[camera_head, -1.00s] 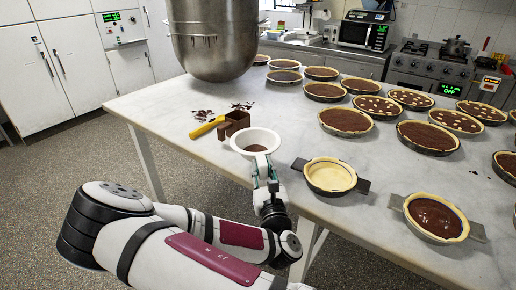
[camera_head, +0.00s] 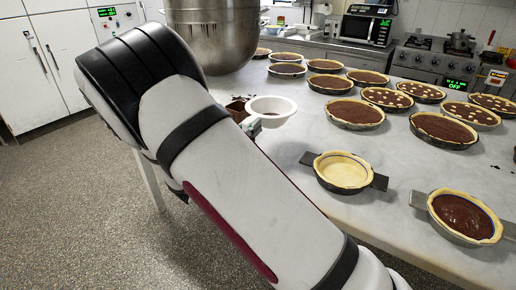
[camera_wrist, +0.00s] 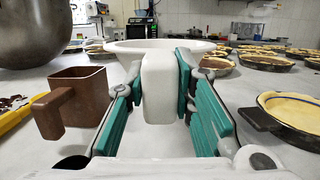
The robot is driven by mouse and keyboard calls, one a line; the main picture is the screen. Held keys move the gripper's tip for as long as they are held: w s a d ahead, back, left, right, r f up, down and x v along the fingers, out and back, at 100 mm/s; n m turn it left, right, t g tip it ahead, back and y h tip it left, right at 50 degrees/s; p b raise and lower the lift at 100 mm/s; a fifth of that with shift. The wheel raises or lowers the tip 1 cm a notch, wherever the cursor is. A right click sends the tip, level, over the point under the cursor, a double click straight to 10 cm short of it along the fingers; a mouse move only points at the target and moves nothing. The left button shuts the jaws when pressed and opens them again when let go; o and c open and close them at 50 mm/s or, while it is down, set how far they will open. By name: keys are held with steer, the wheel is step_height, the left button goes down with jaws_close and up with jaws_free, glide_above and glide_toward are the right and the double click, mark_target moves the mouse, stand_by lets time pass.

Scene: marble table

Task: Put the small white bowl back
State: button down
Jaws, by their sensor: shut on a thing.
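The small white bowl (camera_head: 272,104) is in the middle of the head view, over the marble table, with a brownish patch inside. In the wrist view the bowl's rim (camera_wrist: 122,46) spans the space ahead of my gripper (camera_wrist: 161,82). My gripper's green-padded fingers are shut on the bowl's thick white handle (camera_wrist: 159,88). In the head view my arm covers most of the gripper (camera_head: 250,126). The bowl looks level; I cannot tell how far it is above the table.
A large steel mixing bowl (camera_head: 211,38) is behind. An empty pie crust (camera_head: 342,170) and a chocolate-filled tart (camera_head: 464,216) are right; several pies fill the far side.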

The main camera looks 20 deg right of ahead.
steer(key=shift+f+b, duration=0.3)
steer(key=shift+f, duration=3.4)
steer(key=shift+f, duration=0.2)
steer(key=c, duration=1.4)
jaws_free()
steer(key=shift+o, duration=0.2)
steer(key=shift+r, duration=0.2)
steer(key=v, duration=1.2)
